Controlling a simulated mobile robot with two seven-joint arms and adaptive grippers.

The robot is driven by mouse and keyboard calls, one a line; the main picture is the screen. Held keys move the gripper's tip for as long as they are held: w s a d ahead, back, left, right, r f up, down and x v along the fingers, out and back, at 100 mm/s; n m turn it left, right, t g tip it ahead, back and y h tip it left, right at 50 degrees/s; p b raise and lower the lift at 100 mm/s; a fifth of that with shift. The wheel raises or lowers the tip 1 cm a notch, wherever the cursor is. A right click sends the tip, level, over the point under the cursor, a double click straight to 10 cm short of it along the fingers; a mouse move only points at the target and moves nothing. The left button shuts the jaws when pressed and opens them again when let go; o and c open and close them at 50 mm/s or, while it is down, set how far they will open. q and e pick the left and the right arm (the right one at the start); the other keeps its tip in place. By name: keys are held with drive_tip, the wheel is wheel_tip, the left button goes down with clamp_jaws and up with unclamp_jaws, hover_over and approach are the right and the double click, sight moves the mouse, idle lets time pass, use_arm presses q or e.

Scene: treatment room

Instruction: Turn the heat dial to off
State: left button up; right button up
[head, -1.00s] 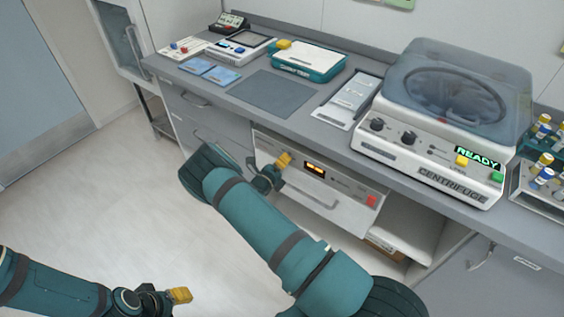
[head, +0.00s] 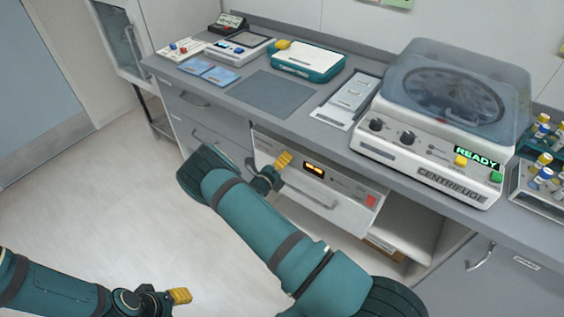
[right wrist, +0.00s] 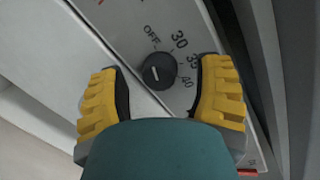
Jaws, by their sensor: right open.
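The heat dial (right wrist: 159,72) is a small black round knob on a pale panel, marked OFF, 30, 35 and 40. Its white mark stands nearly upright in the right wrist view; I cannot tell exactly which label it meets. My right gripper (right wrist: 162,92) is open, its yellow fingers at either side of the dial, with gaps showing beside the knob. In the head view my right gripper (head: 283,161) is at the left part of the warmer front (head: 340,187) under the counter and hides the dial. My left gripper (head: 180,296) hangs low over the floor, its finger gap unclear.
The warmer front has a lit orange display (head: 314,169), a red switch (head: 371,201) and a handle (head: 308,198). Above, the counter (head: 222,91) overhangs and carries a centrifuge (head: 430,150) with its own knobs. An open shelf (head: 415,222) lies right of the warmer.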

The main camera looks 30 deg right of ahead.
drive_tip(key=v, duration=1.1)
drive_tip(key=shift+s+a, duration=0.2)
drive_tip(key=shift+a, duration=0.05)
